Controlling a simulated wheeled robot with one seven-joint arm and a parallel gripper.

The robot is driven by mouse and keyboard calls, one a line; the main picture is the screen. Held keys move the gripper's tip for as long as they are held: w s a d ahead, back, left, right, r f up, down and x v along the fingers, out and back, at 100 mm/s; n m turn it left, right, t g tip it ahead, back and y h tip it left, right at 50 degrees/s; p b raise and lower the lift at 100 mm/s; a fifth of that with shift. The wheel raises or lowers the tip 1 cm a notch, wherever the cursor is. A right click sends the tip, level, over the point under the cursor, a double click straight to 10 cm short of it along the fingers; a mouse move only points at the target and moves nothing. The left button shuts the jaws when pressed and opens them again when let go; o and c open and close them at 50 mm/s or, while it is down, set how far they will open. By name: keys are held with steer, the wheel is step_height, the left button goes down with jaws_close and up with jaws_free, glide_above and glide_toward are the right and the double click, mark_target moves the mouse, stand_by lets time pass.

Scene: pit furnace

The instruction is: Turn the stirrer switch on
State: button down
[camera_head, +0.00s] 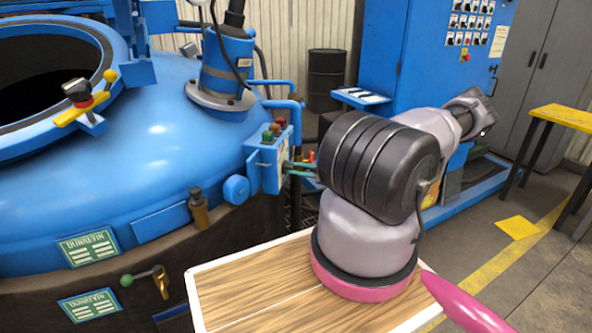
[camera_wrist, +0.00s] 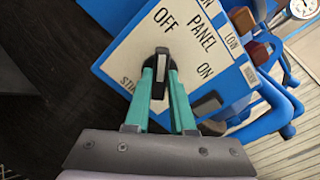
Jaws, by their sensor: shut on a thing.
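The stirrer switch (camera_wrist: 162,62) is a black knob with a white line on a white plate (camera_wrist: 128,58) marked OFF, ON and PANEL. In the wrist view the plate appears turned, and the knob's white line points up towards OFF. My gripper (camera_wrist: 161,72) has its teal fingers closed on both sides of the knob. In the head view my gripper (camera_head: 298,169) reaches the blue control box (camera_head: 262,173) from the right. The knob itself is hidden there.
The box is fixed to the side of the blue furnace (camera_head: 150,150), with coloured buttons (camera_head: 273,131) on top. Blue pipes (camera_head: 296,110) pass just behind it. A black barrel (camera_head: 326,80) and a large blue cabinet (camera_head: 433,60) stand farther back.

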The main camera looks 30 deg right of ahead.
steer(key=m, duration=1.3)
steer(key=shift+w+d, duration=0.1)
steer(key=shift+d, duration=0.05)
steer(key=shift+m, duration=2.1)
steer(key=c, duration=0.8)
jaws_free()
steer(key=shift+o, duration=0.2)
